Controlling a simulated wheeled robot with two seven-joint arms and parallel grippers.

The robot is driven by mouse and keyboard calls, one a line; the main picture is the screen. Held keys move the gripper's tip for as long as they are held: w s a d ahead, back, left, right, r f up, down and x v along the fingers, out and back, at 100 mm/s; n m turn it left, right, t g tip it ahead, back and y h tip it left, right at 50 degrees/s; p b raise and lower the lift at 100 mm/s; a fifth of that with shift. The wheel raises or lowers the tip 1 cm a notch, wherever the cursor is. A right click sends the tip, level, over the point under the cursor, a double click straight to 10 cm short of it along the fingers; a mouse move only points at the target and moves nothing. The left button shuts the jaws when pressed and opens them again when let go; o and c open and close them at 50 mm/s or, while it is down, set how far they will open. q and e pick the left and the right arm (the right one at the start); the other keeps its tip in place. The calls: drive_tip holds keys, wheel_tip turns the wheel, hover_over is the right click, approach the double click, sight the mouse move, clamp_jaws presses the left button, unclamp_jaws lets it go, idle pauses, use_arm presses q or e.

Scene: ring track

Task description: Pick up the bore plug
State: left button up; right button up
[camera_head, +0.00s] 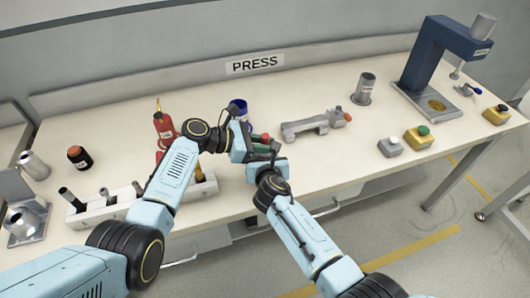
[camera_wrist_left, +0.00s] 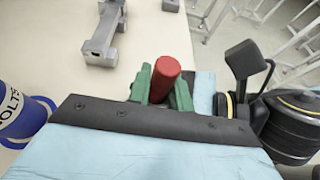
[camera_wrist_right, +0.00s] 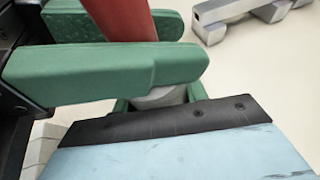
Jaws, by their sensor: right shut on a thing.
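The bore plug has a red handle (camera_wrist_left: 165,78) and a grey lower part (camera_wrist_right: 162,98). My left gripper (camera_head: 258,140) has its green fingers on either side of the red handle in the left wrist view (camera_wrist_left: 160,92); whether they press on it cannot be told. My right gripper (camera_head: 258,165) is shut on the grey part below. In the right wrist view its own fingers (camera_wrist_right: 160,100) are partly hidden behind the left gripper's large green fingers. In the head view the plug's red end (camera_head: 264,138) shows between the grippers, above the table's front edge.
A grey metal link part (camera_head: 306,127) lies just right of the grippers. A blue bolts container (camera_wrist_left: 20,112) stands close to my left gripper.

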use_arm(q)
drive_tip(key=shift+a+f, duration=0.15)
drive_tip(key=shift+f, duration=0.05)
clamp_jaws()
wheel_tip(320, 180, up, 10)
drive_tip(key=shift+r, duration=0.15)
use_arm(e)
drive_tip(key=o, duration=1)
drive_tip(key=shift+o, duration=0.2)
drive_tip(key=v, duration=1.2)
